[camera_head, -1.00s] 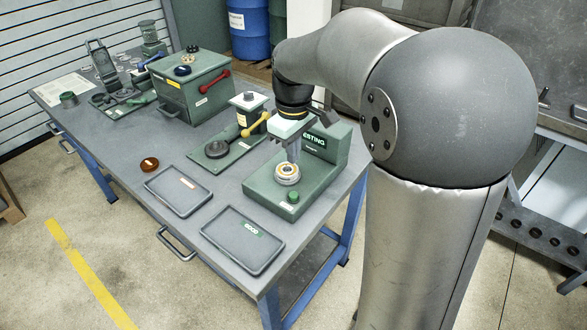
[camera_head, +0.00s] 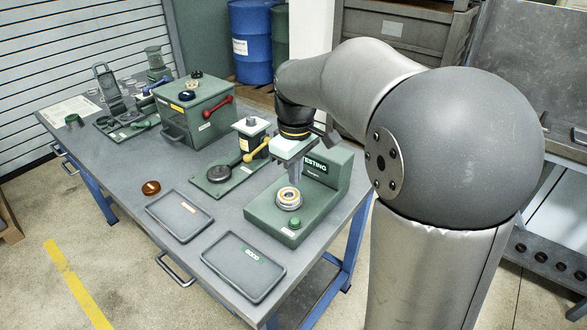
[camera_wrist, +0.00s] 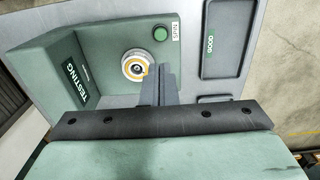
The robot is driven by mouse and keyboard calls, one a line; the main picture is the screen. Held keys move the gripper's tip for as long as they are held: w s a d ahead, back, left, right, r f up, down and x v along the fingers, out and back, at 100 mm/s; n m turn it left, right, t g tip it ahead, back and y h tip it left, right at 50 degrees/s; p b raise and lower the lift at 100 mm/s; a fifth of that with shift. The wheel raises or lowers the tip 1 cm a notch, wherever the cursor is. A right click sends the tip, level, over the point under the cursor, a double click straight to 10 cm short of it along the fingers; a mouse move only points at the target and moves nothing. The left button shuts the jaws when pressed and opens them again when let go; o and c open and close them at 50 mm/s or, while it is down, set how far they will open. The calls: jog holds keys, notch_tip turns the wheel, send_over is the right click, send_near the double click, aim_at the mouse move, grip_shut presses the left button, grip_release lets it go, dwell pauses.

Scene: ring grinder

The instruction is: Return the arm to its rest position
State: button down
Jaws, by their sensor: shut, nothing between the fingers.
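My gripper (camera_head: 295,174) is above the green testing station (camera_head: 262,222), next to its upright block marked TESTING. In the wrist view my gripper's fingers (camera_wrist: 158,84) are together with nothing between them. A bearing-like ring (camera_head: 289,198) sits on the round seat of the testing station; it also shows in the wrist view (camera_wrist: 136,64), just beside the fingertips. My fingers appear apart from it, though the exact height gap is hard to judge.
A green button (camera_head: 295,222) is at the station's front. A yellow-handled press (camera_head: 255,150), a green box (camera_head: 198,110) and a brown ring (camera_head: 151,187) stand further left on the table.

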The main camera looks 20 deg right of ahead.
jog(key=s+f+m, duration=0.3)
jog(key=s+f, duration=0.1)
jog(key=s, duration=0.7)
jog(key=s+f+m, duration=0.4)
jog(key=s, duration=0.7)
jog(key=shift+a, duration=0.15)
jog(key=shift+w, duration=0.1)
dwell(5.5)
